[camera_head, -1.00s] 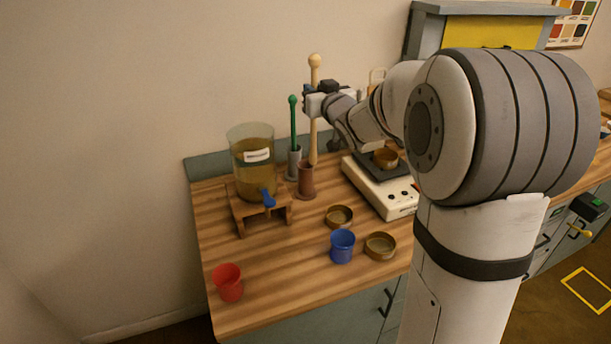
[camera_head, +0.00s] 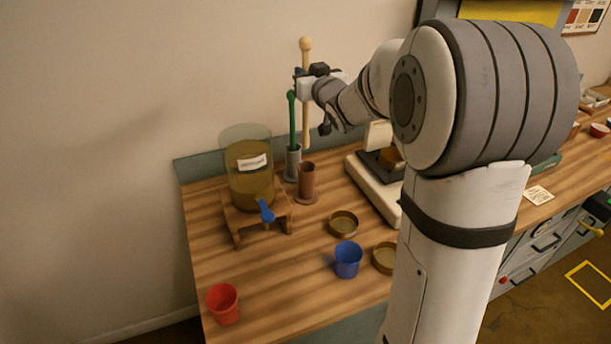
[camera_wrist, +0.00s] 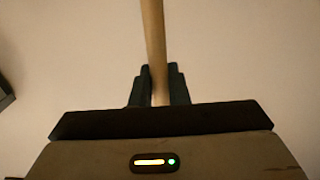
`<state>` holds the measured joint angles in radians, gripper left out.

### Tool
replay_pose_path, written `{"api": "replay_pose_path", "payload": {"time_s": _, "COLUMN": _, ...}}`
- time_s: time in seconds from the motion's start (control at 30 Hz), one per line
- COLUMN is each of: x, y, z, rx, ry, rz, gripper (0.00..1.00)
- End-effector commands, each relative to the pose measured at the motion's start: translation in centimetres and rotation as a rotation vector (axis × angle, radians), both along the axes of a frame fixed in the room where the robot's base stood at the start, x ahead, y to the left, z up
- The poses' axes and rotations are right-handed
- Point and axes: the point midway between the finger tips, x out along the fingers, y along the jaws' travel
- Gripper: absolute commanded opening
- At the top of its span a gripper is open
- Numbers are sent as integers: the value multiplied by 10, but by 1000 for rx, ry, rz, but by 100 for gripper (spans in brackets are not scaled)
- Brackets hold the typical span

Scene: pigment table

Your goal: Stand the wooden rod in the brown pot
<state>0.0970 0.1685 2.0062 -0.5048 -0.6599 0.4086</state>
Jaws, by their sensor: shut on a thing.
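The pale wooden rod (camera_head: 306,122) has a round knob at its top and is held close to upright. My gripper (camera_head: 301,87) is shut on its upper part. In the wrist view the rod (camera_wrist: 153,45) stands between the two dark fingers (camera_wrist: 158,88). The rod's lower end shows just above and behind the brown pot (camera_head: 307,182), which stands upright on the bench. From this view I cannot tell whether the rod's end is over the pot's mouth. A green rod (camera_head: 292,122) stands in a grey pot (camera_head: 292,165) just left of the brown pot.
A glass tank (camera_head: 249,185) with a blue tap sits on a wooden stand to the left. A scale (camera_head: 377,190) is to the right. A blue cup (camera_head: 348,260), brass dishes (camera_head: 343,223) and a red cup (camera_head: 223,304) stand nearer the front.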

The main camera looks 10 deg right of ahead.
Motion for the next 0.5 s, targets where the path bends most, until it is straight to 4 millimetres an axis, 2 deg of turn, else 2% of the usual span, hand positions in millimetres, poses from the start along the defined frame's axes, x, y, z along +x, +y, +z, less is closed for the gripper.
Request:
{"api": "replay_pose_path", "payload": {"time_s": 0.3, "x": 0, "y": -3, "z": -81, "rx": 1, "ry": 8, "rz": -5, "gripper": 0}}
{"api": "replay_pose_path", "payload": {"time_s": 0.5, "x": 0, "y": -4, "z": -121, "rx": 0, "ry": 4, "rz": -7, "gripper": 0}}
